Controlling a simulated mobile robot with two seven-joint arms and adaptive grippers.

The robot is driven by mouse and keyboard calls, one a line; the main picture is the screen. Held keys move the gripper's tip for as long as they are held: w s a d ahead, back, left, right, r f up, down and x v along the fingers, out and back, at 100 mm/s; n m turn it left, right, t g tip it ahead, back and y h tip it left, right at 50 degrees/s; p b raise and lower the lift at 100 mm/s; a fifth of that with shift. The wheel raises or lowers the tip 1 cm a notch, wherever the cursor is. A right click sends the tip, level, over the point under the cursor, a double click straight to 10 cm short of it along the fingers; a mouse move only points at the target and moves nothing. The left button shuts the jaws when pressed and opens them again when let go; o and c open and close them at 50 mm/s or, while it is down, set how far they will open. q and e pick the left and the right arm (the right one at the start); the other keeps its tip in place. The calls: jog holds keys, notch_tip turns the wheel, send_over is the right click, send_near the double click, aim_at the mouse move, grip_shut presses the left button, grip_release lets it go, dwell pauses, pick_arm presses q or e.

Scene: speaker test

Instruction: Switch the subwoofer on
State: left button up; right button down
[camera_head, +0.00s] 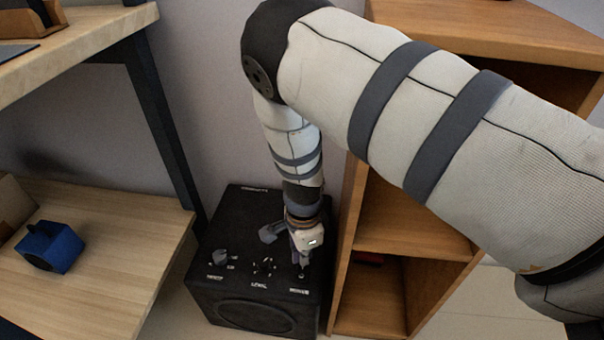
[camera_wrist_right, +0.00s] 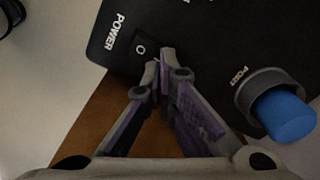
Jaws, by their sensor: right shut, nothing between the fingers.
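The subwoofer (camera_head: 240,318) is a black box on the floor, with controls and white labels on its top. Its power switch (camera_wrist_right: 143,46) is a small black rocker with a white circle mark, beside the word POWER in the right wrist view. My right gripper (camera_head: 302,262) reaches down to the top of the subwoofer at its right side, by the label at the front right. In the right wrist view the fingertips (camera_wrist_right: 161,62) are together and empty, right by the switch's edge. I cannot tell whether they touch it. My left gripper is not in view.
A wooden cabinet (camera_head: 415,225) stands close on the right of the subwoofer. A shelf unit (camera_head: 110,225) with a dark post is on the left and holds a blue object (camera_head: 58,245). A blue plug-like part (camera_wrist_right: 285,115) stands in a grey ring on the subwoofer's top.

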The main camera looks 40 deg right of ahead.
jog(key=shift+f+b, duration=0.5)
jog(key=shift+f, duration=0.65)
dwell(0.7)
jog(key=shift+r+p, duration=2.35)
jog(key=shift+r, duration=1.2)
